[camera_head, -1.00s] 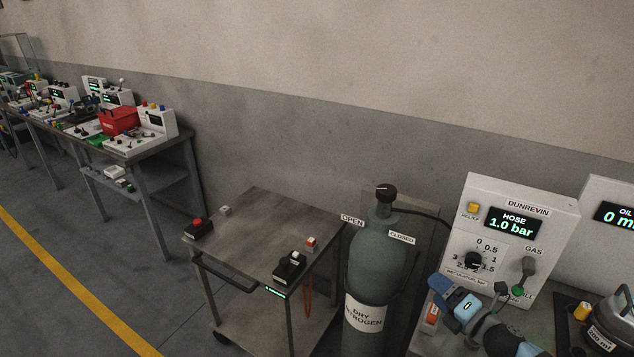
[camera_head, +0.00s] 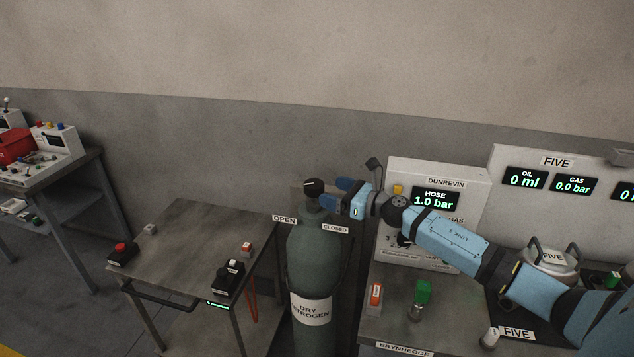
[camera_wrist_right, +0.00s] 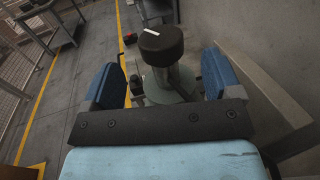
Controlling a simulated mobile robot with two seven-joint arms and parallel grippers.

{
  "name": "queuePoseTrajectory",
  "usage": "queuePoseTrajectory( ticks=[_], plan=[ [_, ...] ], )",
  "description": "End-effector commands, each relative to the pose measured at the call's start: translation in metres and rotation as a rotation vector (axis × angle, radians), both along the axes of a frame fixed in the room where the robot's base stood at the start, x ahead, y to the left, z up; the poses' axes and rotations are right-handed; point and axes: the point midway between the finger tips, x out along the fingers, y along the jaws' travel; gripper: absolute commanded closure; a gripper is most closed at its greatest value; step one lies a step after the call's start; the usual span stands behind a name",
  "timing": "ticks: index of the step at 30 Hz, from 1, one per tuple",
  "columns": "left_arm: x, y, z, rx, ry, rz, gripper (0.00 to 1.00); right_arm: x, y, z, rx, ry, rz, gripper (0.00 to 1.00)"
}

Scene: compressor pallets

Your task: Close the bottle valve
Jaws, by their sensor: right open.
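The bottle valve is a black round knob (camera_head: 314,186) with a white mark on top of the grey-green nitrogen bottle (camera_head: 314,255). An OPEN label (camera_head: 284,219) is at its left and a CLOSED label (camera_head: 335,228) at its right. In the head view the white mark lies towards the left. My right gripper (camera_head: 335,194) comes in from the right, open, its blue fingertips close to the knob. In the right wrist view the knob (camera_wrist_right: 161,46) stands ahead, between the lines of the two open fingers (camera_wrist_right: 160,78); contact is not visible. My left gripper is not in view.
A metal cart (camera_head: 195,248) with small button boxes stands left of the bottle. At the right, a bench (camera_head: 385,330) carries a white panel (camera_head: 455,178) reading HOSE 1.0 bar. A wall is behind the bottle.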

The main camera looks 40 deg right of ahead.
Motion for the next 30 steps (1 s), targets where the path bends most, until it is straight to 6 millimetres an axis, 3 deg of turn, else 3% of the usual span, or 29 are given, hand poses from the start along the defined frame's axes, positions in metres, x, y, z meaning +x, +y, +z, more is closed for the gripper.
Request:
queuePoseTrajectory(
  ticks=[3, 9, 21, 28, 30],
  plan=[
    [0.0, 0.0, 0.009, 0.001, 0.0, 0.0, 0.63, 0.021, 0.009, 0.004, 0.003, -0.001, -0.001, 0.16],
    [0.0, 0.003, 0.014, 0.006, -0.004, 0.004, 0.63, 0.043, 0.02, 0.002, 0.003, -0.001, -0.001, 0.16],
    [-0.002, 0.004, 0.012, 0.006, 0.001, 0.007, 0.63, 0.05, 0.024, 0.0, 0.001, 0.0, 0.0, 0.16],
    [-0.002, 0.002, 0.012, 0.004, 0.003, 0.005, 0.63, 0.05, 0.024, 0.0, 0.001, 0.0, 0.0, 0.65],
    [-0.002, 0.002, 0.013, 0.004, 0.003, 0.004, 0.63, 0.049, 0.024, 0.0, 0.001, 0.0, 0.0, 0.65]
  ],
)
